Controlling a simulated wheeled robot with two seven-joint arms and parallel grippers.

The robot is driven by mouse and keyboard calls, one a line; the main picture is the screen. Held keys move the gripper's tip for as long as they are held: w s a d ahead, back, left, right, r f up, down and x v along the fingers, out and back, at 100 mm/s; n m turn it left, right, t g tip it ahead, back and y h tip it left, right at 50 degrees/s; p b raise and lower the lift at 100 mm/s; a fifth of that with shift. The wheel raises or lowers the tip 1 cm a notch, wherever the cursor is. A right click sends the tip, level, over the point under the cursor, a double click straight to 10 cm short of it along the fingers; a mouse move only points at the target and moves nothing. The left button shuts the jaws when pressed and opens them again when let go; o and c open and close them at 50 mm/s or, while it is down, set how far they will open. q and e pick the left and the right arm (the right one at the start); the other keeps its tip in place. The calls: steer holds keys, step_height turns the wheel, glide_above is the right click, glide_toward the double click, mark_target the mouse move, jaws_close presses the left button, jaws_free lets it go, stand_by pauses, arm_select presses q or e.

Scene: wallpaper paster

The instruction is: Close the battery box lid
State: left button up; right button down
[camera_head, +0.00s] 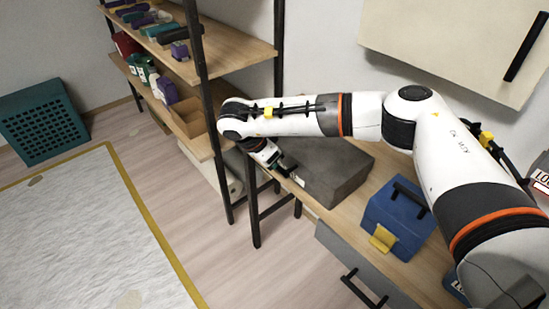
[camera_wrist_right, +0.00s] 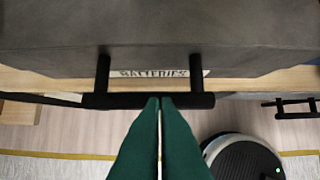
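The battery box is a dark grey box (camera_head: 332,172) on the wooden bench in the head view, partly hidden behind my right arm. Its grey surface (camera_wrist_right: 160,25) fills the top of the right wrist view, with a "BATTERIES" label (camera_wrist_right: 155,73) and a black bar handle (camera_wrist_right: 110,101). The top looks flat in the head view; I cannot tell if the lid is fully down. My right gripper (camera_head: 284,170) is at the box's left front edge. Its green fingertips (camera_wrist_right: 160,100) are together and overlap the handle's middle; no held thing shows between them. My left gripper is out of view.
A blue toolbox (camera_head: 398,215) with a yellow latch stands right of the grey box on the bench (camera_head: 345,217). A shelf unit (camera_head: 225,55) with bins and small items is at the left. A wall cabinet (camera_head: 440,40) hangs above.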

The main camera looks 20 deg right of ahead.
steer(key=shift+s+a+f+b, duration=0.2)
steer(key=shift+s+f, duration=0.1)
steer(key=shift+f, duration=0.25)
steer(key=shift+s+a+f+b, duration=0.15)
steer(key=shift+s+f, duration=0.15)
steer(key=shift+f, duration=0.2)
